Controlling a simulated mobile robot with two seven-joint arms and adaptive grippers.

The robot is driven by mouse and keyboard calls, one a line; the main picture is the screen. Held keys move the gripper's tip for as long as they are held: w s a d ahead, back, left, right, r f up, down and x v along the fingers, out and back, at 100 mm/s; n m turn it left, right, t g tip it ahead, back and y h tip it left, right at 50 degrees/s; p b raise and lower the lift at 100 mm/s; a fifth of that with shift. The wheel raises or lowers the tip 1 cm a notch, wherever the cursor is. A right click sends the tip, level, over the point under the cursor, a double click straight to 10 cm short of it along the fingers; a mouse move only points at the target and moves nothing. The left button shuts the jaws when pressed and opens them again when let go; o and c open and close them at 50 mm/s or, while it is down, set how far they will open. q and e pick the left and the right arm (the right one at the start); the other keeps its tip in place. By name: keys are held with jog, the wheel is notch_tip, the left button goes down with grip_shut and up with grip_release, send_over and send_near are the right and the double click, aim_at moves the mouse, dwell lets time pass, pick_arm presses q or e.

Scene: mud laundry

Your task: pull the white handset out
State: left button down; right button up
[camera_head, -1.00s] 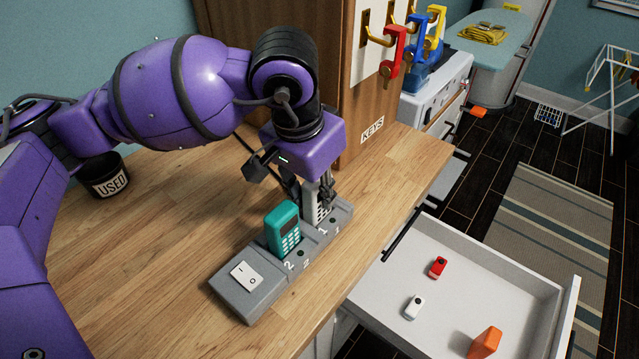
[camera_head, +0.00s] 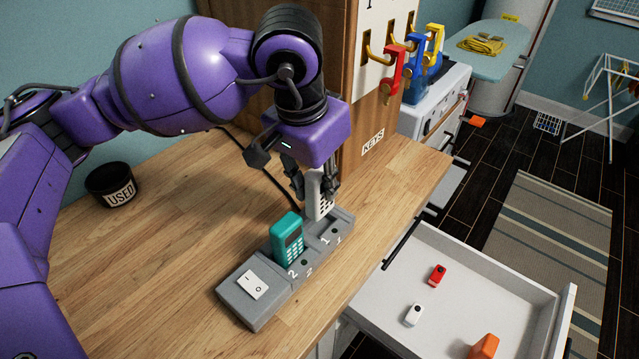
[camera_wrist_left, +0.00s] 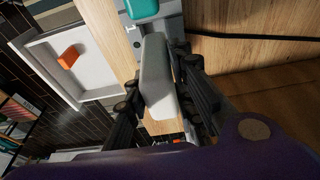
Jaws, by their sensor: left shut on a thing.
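The white handset (camera_head: 318,202) stands upright at the far end of the grey dock (camera_head: 232,300), at the bay marked 1. My left gripper (camera_head: 315,188) is shut on its upper part from above. In the left wrist view the pale handset (camera_wrist_left: 157,80) lies between the two black fingers (camera_wrist_left: 158,95). The fingers hide part of its sides. I cannot tell whether its lower end is fully clear of the bay. The teal handset (camera_head: 287,240) stands in the bay marked 2. My right gripper is not in view.
A switch (camera_head: 251,284) is on the dock's near end. A wooden key cabinet (camera_head: 356,130) stands close behind my left gripper. A black USED cup (camera_head: 110,185) is at the left. An open white drawer (camera_head: 385,330) below the counter holds small red, white and orange items.

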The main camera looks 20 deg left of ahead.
pick_arm(q)
jog(key=shift+w+p+v, duration=0.15)
jog(key=shift+p+v, duration=0.1)
jog(key=shift+v, duration=0.45)
jog(key=shift+w+p+v, duration=0.15)
jog(key=shift+p+v, duration=0.05)
jog(key=shift+v, duration=0.45)
jog(key=shift+d, duration=0.1)
